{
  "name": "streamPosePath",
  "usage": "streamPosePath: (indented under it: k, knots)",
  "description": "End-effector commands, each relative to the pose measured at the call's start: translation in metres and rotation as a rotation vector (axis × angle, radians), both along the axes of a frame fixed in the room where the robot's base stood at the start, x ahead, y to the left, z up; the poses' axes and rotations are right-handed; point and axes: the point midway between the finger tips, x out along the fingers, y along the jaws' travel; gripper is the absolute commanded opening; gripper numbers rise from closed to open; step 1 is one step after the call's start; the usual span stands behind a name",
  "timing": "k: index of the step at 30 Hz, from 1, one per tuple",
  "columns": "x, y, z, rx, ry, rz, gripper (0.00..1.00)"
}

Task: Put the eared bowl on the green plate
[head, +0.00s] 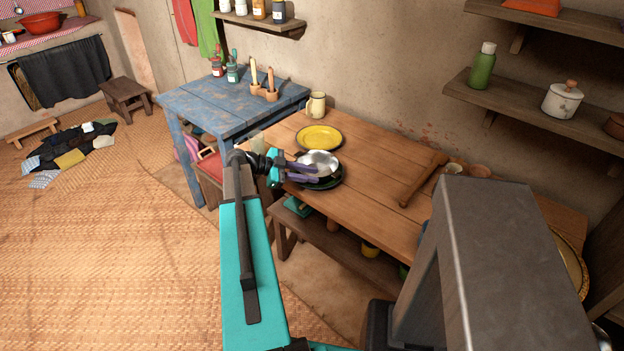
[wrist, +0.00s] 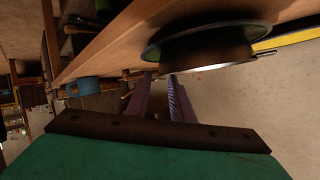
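The eared bowl (head: 319,159) is shiny silver metal and sits upright on a very dark green plate (head: 331,186) on the wooden table. In the wrist view, which is roughly upside down, the bowl's bright rim (wrist: 212,68) and dark wall show against the round plate (wrist: 153,52). A small ear sticks out on the far side. My gripper (head: 314,174) is at the near left side of the bowl. Its two purple fingers (wrist: 163,76) stand apart, with a clear gap between them and nothing visibly held. Whether a fingertip touches the bowl I cannot tell.
A yellow plate (head: 319,136) lies just behind the bowl. A cream mug (head: 316,105) stands at the table's back left corner. The blue table (head: 225,103) adjoins at the left.

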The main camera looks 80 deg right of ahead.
Motion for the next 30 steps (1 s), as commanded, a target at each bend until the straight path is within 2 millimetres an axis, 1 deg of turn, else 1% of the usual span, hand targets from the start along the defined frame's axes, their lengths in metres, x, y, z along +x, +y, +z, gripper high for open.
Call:
streamPosePath:
  k: [12,18,24,30]
  knots:
    - [0.057,0.024,0.024,-0.001,-0.001,0.003,0.21]
    - [0.078,0.033,0.034,0.000,-0.002,0.002,0.21]
    - [0.086,0.037,0.039,0.000,-0.001,0.000,0.21]
    - [0.087,0.038,0.040,0.000,-0.001,0.000,0.21]
